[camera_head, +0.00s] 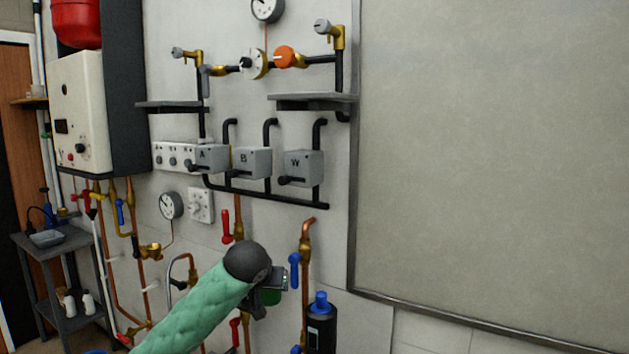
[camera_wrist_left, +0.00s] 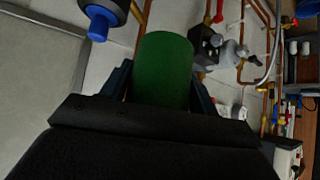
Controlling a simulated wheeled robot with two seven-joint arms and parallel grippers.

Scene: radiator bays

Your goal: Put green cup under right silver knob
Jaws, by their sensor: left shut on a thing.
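My left gripper (camera_head: 270,282) is shut on the green cup (camera_wrist_left: 162,68), which fills the middle of the left wrist view between the two fingers. In the head view only a small part of the green cup (camera_head: 271,297) shows below my gripper. The right silver knob (camera_head: 322,26) sits on a brass tap at the upper right of the pipework. A grey shelf (camera_head: 310,103) is fixed to the wall below this knob. My gripper and the cup are well below the shelf. The left silver knob (camera_head: 178,52) is above another shelf (camera_head: 171,105). My right gripper is not in view.
Grey valve boxes (camera_head: 304,166) and black pipes are on the wall between my gripper and the right shelf. A blue-handled copper pipe (camera_head: 306,262) and a black bottle with a blue top (camera_head: 321,325) are right of my gripper. A large blank panel (camera_head: 490,160) fills the right.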

